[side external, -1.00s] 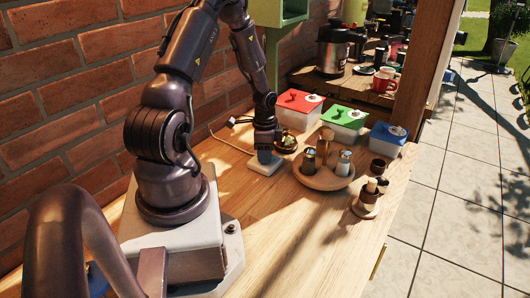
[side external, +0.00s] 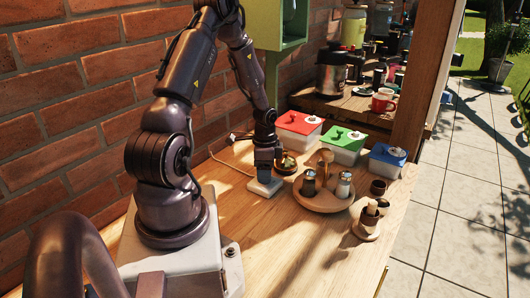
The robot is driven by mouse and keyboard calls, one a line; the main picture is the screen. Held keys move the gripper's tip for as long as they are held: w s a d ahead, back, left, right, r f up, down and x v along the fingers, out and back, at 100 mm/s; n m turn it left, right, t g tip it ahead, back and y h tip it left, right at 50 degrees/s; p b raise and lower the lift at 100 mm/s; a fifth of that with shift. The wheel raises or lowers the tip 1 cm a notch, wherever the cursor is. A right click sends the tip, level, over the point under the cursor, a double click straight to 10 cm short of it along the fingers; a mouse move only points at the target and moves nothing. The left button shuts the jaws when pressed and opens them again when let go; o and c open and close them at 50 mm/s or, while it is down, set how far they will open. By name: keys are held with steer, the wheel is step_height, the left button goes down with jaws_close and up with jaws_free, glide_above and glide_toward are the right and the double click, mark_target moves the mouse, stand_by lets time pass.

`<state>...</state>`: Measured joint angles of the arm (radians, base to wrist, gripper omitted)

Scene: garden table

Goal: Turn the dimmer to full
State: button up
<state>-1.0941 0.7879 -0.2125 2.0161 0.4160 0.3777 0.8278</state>
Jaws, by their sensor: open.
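A small pale box (side external: 257,190) with a cord lies on the wooden table, and it looks like the dimmer. My gripper (side external: 264,178) points down directly over this box, with its fingertips at or just above the top. The jaws are open. The knob or slider of the dimmer is hidden behind the gripper, so its setting cannot be seen. I cannot tell whether the fingers touch it.
A round wooden tray (side external: 322,204) with shakers stands to the right of the dimmer. Lidded boxes with red (side external: 299,122), green (side external: 343,138) and blue (side external: 388,154) lids stand beyond.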

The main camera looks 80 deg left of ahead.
step_height(320, 180, up, 12)
steer(key=shift+f, duration=0.25)
stand_by(0.5)
steer(key=d+r+n+t, duration=0.1)
steer(key=d+r+t, duration=0.1)
steer(key=d+r, duration=0.4)
steer(key=s+d+r+n+t, duration=0.1)
steer(key=d+r, duration=0.6)
steer(key=d, duration=0.6)
steer(key=s+d+r+n+t, duration=0.1)
steer(key=d+r+t, duration=0.1)
steer(key=d+r, duration=0.4)
steer(key=d, duration=0.3)
steer(key=shift+s+d+r+t, duration=0.2)
steer(key=shift+t, duration=0.1)
